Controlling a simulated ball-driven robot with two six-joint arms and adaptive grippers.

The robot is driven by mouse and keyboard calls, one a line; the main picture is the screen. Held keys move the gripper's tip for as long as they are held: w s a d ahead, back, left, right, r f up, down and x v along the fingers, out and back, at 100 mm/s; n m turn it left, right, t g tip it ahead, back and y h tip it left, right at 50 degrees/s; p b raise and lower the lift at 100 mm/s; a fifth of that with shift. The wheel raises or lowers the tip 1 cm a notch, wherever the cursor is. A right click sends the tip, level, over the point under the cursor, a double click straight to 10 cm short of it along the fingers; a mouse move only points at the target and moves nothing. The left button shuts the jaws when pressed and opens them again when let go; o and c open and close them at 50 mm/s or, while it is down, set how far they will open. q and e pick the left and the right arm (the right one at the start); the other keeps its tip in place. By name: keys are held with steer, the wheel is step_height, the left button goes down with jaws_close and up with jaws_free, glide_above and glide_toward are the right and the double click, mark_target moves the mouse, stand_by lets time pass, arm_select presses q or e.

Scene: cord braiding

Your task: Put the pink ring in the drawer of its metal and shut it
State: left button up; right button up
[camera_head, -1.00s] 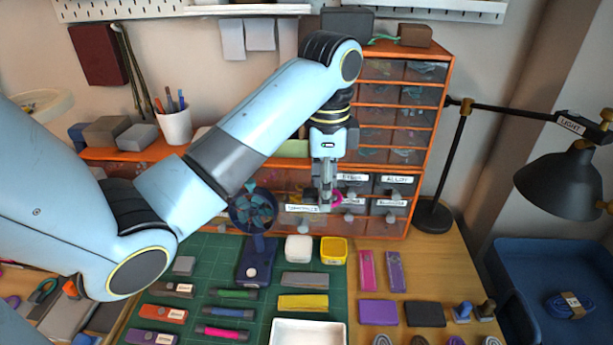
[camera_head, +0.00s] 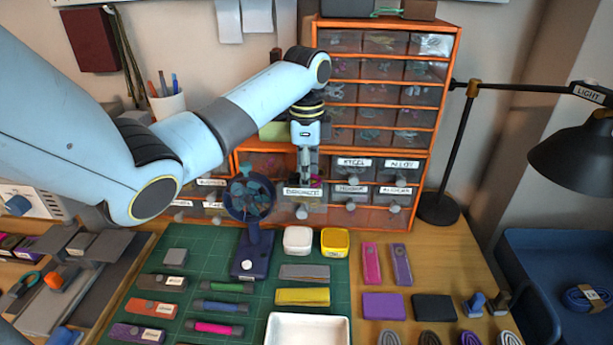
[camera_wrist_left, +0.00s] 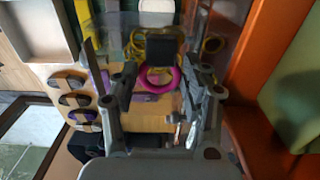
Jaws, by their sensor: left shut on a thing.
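The pink ring (camera_head: 317,183) is at the fingertips of my left gripper (camera_head: 304,178), which is shut on it. In the left wrist view the ring (camera_wrist_left: 160,80) shows between the fingers, over a clear-walled drawer with several yellow rings (camera_wrist_left: 212,43) in it. In the head view this labelled drawer (camera_head: 303,191) of the orange cabinet (camera_head: 424,165) stands pulled out, with the gripper pointing down over it. Its label is too small to read surely. I cannot tell whether the ring touches the contents. My right gripper is out of view.
A small blue fan (camera_head: 249,199) stands close left of the open drawer. A white box (camera_head: 297,240) and a yellow box (camera_head: 334,242) sit in front of it on the green mat (camera_head: 200,262). A black lamp (camera_head: 438,208) stands right of the cabinet.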

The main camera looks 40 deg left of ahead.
arm_select(q)
steer(key=shift+f, duration=0.55)
steer(key=o, duration=0.6)
steer(key=shift+f, duration=0.1)
steer(key=shift+o, duration=0.2)
step_height(320, 180, up, 12)
steer(key=p, duration=0.2)
